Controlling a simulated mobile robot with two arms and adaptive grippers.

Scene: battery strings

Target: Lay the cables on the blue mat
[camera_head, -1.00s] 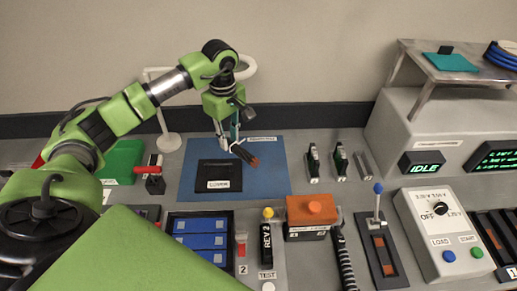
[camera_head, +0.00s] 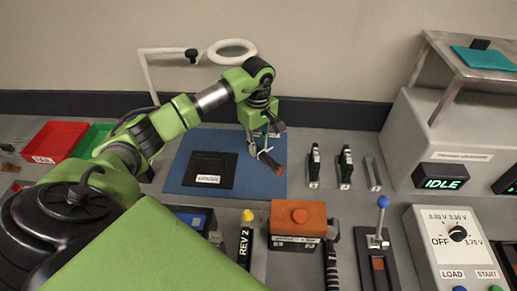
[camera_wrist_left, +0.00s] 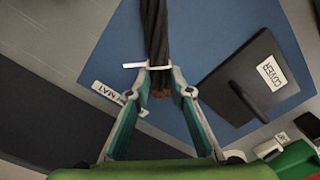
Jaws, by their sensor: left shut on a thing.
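The blue mat (camera_head: 240,183) lies flat on the bench, with its label partly visible in the wrist view (camera_wrist_left: 112,52). My left gripper (camera_head: 261,152) is over the right half of the mat, pointing down. It is shut on a bundle of dark cables (camera_wrist_left: 156,32) with brown ends and a white tie across it. In the head view the cables (camera_head: 271,161) slant down to the right from the fingers. I cannot tell whether they touch the mat. My right gripper is not in view.
A black cover (camera_head: 205,165) with a handle lies on the mat's left half. Red (camera_head: 58,138) and green (camera_head: 93,140) bins are at left. Small upright tools (camera_head: 345,165) stand right of the mat. An orange box (camera_head: 298,215) is in front. A ring lamp (camera_head: 232,49) is behind.

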